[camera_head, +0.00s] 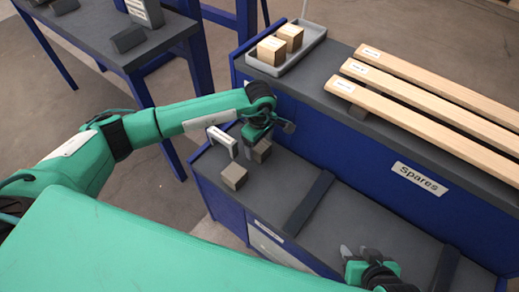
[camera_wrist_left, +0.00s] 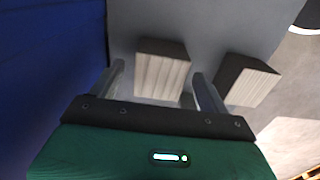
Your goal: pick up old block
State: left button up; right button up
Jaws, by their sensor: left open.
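Two weathered grey-brown blocks lie on the lower dark bench top. One old block (camera_head: 262,151) is under my left gripper (camera_head: 268,133) and partly hidden by it. The other old block (camera_head: 234,177) sits nearer the bench's front edge. In the left wrist view, one block (camera_wrist_left: 162,72) shows between the open fingers of my left gripper (camera_wrist_left: 157,78), with no clear contact. The second block (camera_wrist_left: 250,80) is outside the fingers to the right. My right gripper (camera_head: 358,252) is low over the bench, its fingers apart and empty.
A grey tray (camera_head: 318,36) with two light wooden blocks (camera_head: 280,43) and several planks (camera_head: 430,92) are on the raised shelf behind. A dark strip (camera_head: 310,203) crosses the bench; the bench between strips is clear.

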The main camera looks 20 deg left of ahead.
pick_arm(q)
jog(key=shift+f, duration=0.75)
jog(key=c, duration=1.1)
